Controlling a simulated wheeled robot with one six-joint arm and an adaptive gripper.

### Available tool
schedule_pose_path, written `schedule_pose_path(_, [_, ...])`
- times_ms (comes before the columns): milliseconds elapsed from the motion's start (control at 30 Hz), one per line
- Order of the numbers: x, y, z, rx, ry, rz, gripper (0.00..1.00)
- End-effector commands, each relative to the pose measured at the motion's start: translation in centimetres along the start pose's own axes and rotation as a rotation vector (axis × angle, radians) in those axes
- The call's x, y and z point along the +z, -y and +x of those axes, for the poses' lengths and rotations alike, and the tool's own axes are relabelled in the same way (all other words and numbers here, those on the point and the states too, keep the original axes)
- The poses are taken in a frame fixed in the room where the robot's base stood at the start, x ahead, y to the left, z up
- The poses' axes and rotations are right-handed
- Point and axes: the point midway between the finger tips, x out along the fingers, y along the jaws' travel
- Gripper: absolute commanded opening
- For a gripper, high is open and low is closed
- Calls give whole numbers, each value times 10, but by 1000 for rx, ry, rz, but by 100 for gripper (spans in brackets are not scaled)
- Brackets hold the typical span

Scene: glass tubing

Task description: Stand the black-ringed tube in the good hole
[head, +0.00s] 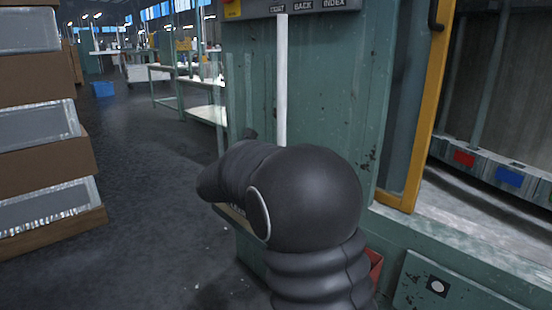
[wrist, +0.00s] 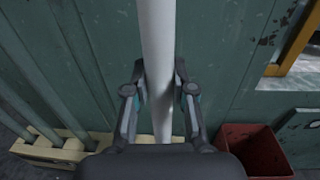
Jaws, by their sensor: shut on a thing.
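A long white tube (wrist: 158,40) stands upright between the fingers of my gripper (wrist: 160,88) in the wrist view. The fingers are shut on it from both sides. In the head view the upper part of the white tube (head: 281,80) rises behind my dark arm, which hides the gripper and the tube's lower part. I see no black ring on the parts that show. At right in the head view, a rail inside the machine opening carries a red label (head: 464,158) and a blue label (head: 510,177). I cannot make out holes in it.
Clear tubes (head: 225,110) stand left of the green machine panel (head: 340,90), over a cream rack (wrist: 55,150). A red bin (wrist: 250,150) sits low at right in the wrist view. A yellow frame post (head: 425,110) edges the opening. Trays are stacked at far left.

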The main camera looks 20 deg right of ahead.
Motion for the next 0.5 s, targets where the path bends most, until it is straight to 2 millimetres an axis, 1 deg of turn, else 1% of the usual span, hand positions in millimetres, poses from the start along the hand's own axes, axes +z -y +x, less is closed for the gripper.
schedule_pose_path(500, [0, 2, 32, 0, 0, -1, 0])
